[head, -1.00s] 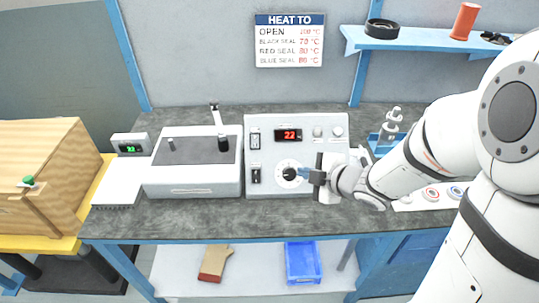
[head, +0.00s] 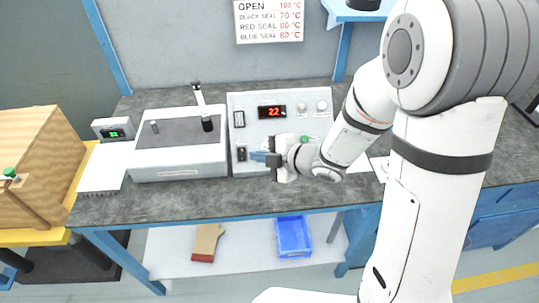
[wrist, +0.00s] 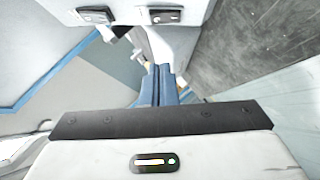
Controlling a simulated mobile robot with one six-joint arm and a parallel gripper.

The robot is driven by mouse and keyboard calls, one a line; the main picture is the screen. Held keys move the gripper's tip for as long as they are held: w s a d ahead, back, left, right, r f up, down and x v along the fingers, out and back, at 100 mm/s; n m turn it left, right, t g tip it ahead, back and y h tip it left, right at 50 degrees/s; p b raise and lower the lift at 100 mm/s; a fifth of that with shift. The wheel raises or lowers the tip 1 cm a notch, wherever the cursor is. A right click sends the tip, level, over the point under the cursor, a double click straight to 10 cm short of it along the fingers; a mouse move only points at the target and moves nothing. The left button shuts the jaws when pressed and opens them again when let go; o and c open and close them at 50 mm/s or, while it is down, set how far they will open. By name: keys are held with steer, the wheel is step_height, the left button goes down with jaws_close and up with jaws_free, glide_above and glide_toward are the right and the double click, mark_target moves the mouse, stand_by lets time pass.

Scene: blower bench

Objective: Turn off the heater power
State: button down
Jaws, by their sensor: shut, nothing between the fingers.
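The white heater control box (head: 318,130) stands on the bench with a red display (head: 272,111) reading 22. The switches also show at the top of the wrist view, one left (wrist: 95,15) and one right (wrist: 158,17). I cannot read which one is heater power. My gripper (head: 260,157) is shut and empty, its blue fingertips just right of the lower switch; contact cannot be told. Its fingers (wrist: 158,84) lie together in the wrist view. The dial is hidden behind my gripper.
A white unit with a dark top (head: 180,150) stands left of the box, beside a small green display (head: 114,132). A wooden box (head: 35,150) is at far left. A blue bin (head: 293,237) lies on the lower shelf. The bench front is clear.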

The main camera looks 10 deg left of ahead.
mark_target(242, 155)
steer(key=w+a+f, duration=0.3)
steer(key=w+a, duration=0.1)
steer(key=shift+a+f+p, duration=0.1)
steer(key=shift+f+p, duration=0.2)
steer(key=shift+f, duration=0.05)
steer(key=shift+w+a+f, duration=0.1)
steer(key=shift+w+f, duration=0.3)
